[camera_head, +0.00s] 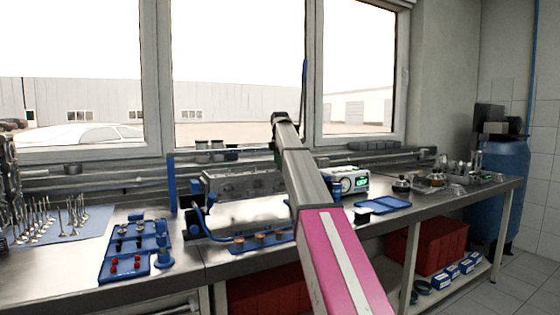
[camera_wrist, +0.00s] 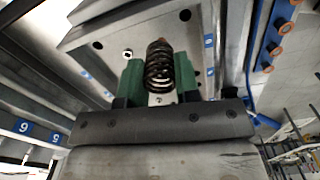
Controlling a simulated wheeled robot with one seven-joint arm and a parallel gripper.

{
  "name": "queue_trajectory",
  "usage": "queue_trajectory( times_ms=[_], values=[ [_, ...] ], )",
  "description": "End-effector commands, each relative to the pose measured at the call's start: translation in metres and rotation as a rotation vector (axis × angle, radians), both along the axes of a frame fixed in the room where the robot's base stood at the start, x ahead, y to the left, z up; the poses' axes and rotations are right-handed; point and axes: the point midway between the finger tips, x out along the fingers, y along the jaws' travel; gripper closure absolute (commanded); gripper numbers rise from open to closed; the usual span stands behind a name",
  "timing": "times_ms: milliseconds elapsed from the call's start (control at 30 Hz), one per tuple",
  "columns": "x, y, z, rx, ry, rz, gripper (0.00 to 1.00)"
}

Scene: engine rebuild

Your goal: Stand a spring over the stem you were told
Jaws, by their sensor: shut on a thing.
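In the wrist view my gripper (camera_wrist: 159,72) has its two green fingers shut on a dark coil spring (camera_wrist: 159,62). The spring stands lengthwise between the fingers and its far end extends past them. Beyond it is a grey metal block face (camera_wrist: 105,30) with a few dark round holes and a small light ring. I cannot tell whether the spring touches that face or surrounds a stem. In the head view the grey cylinder head (camera_head: 240,183) sits on the bench behind my arm. My gripper and the held spring are hidden there.
A blue tray (camera_head: 113,268) with red and black small parts stands left of the cylinder head. Several valves (camera_head: 62,215) stand further left. A blue strip with copper-coloured pieces (camera_head: 262,238) lies in front. A gauge box (camera_head: 350,181) and an empty-looking blue tray (camera_head: 385,204) are right.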

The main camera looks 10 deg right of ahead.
Motion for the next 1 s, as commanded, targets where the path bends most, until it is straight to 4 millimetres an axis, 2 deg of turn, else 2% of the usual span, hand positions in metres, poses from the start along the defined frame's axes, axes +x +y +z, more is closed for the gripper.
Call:
queue_trajectory(
  times_ms=[1000],
  values=[
    [0.0, 0.0, -0.014, 0.0, 0.0, 0.0, 0.93]
  ],
)
